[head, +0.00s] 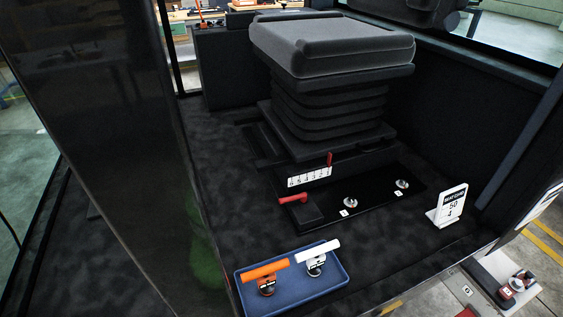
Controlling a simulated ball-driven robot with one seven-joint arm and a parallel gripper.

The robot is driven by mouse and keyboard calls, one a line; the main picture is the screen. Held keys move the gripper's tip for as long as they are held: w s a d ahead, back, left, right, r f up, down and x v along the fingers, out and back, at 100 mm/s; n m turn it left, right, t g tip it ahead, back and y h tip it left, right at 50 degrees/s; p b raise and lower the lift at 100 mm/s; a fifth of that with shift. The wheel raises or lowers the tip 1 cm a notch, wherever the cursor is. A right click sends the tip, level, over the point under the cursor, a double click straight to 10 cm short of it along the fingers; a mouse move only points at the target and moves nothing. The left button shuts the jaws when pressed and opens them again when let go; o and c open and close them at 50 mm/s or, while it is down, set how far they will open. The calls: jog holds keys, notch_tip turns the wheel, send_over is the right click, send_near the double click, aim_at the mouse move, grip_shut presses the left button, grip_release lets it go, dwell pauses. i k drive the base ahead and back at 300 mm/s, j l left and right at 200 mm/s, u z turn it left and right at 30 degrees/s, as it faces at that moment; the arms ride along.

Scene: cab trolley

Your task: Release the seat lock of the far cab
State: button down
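A black seat (330,45) stands on a ribbed bellows base (325,105) inside the cab. A red lever (292,198) sticks out low at the front left of the seat base, above a small black block. Close behind it is a white numbered scale (308,177) with a red pointer (330,158) at its right end. Two small silver fittings sit on the black plate to the right, one in the middle (350,202) and one further right (402,184), each with a small label. Whether the lever is locked cannot be told. My gripper is not in view.
A blue tray (243,296) at the front holds an orange-handled piece (265,270) and a white-handled piece (318,252). A white card (452,205) reading 50 and 4 stands at the right. A large dark pillar (110,130) blocks the left. The dark floor (230,205) left of the seat is clear.

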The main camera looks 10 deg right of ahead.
aim_at(303, 196)
jog(key=i+l+u, duration=0.1)
jog(key=i+l, duration=0.4)
jog(key=l, duration=0.2)
jog(key=i+l+u, duration=0.15)
jog(key=l, duration=0.25)
jog(key=i+l, duration=0.3)
jog(key=i+l+u, duration=0.15)
jog(key=l, duration=0.3)
jog(key=i, duration=0.1)
